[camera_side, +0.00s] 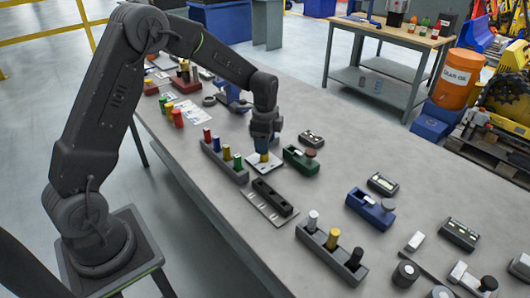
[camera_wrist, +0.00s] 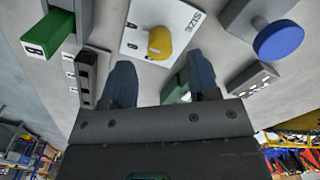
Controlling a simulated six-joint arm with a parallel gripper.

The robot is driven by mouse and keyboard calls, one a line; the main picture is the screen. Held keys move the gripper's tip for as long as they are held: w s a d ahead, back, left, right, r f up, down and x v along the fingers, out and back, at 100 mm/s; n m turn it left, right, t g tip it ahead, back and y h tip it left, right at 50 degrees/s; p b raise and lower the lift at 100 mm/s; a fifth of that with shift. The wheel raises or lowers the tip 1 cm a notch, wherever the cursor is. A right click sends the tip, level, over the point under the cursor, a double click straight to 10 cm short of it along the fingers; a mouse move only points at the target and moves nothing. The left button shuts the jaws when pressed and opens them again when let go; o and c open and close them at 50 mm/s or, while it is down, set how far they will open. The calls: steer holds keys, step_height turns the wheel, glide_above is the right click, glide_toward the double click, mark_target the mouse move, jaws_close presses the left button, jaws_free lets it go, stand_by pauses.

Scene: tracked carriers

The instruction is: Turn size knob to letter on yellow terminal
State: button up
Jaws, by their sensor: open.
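The yellow size knob (camera_wrist: 160,43) stands on a white plate (camera_wrist: 135,47) printed SIZE, with small marks along its edge. In the side view the knob (camera_side: 264,157) and its plate (camera_side: 258,167) lie on the table right below my gripper (camera_side: 262,147). In the wrist view my gripper (camera_wrist: 162,80) has its two blue fingers spread apart with nothing between their tips. The knob lies just ahead of the tips, and any contact cannot be told. The knob's exact pointing direction is hard to read.
A green box (camera_side: 299,159) sits close right of the plate. A grey rack with coloured pegs (camera_side: 225,165) is close left, and a dark slotted block (camera_side: 272,197) lies in front. A blue box (camera_side: 370,210) and a second peg rack (camera_side: 331,254) stand further right.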

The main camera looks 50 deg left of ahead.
steer(key=shift+f, duration=2.05)
steer(key=shift+c, duration=0.2)
steer(key=c, duration=0.9)
